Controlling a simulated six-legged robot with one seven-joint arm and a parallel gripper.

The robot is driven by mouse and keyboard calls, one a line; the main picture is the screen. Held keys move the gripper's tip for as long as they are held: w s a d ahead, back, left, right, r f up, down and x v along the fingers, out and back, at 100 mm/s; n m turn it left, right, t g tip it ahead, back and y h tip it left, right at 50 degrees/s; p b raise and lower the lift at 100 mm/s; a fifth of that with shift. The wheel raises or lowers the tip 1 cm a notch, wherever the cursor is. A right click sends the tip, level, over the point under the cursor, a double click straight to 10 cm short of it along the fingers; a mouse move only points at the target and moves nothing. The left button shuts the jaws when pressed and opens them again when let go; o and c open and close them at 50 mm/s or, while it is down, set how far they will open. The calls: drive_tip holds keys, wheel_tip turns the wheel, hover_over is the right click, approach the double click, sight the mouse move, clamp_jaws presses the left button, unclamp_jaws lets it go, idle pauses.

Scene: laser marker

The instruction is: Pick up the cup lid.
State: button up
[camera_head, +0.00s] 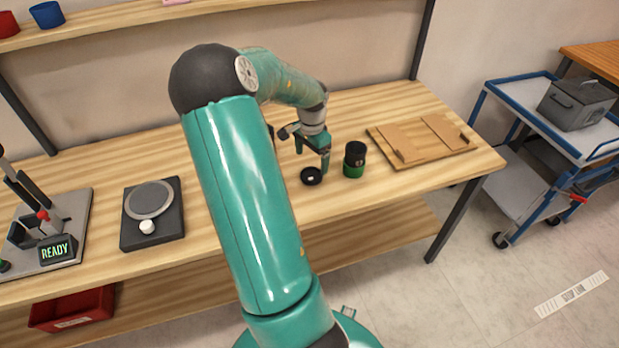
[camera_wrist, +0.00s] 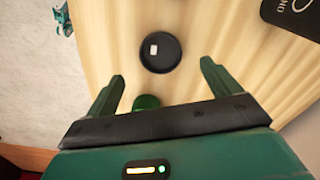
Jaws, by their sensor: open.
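The cup lid (camera_head: 311,176) is a small black disc with a white piece in its middle, lying on the wooden bench. In the wrist view the lid (camera_wrist: 160,53) is whole, just beyond and between the fingertips, and nothing grips it. My gripper (camera_head: 306,148) is open and empty over the bench, close to the lid; its two green fingers (camera_wrist: 162,69) stand wide apart. A black and green cup (camera_head: 354,160) stands upright just right of the lid. In the wrist view a green round part (camera_wrist: 146,102) shows between the fingers, partly hidden by the gripper.
A wooden board (camera_head: 425,141) with cardboard pieces lies at the bench's right. A black plate device (camera_head: 152,214) and a device reading READY (camera_head: 55,250) are at the left. A blue trolley (camera_head: 550,115) stands beyond the bench.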

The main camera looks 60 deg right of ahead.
sight(312, 177)
wheel_tip(312, 177, down, 7)
drive_tip(key=shift+d, duration=0.1)
drive_tip(key=c, duration=1.1)
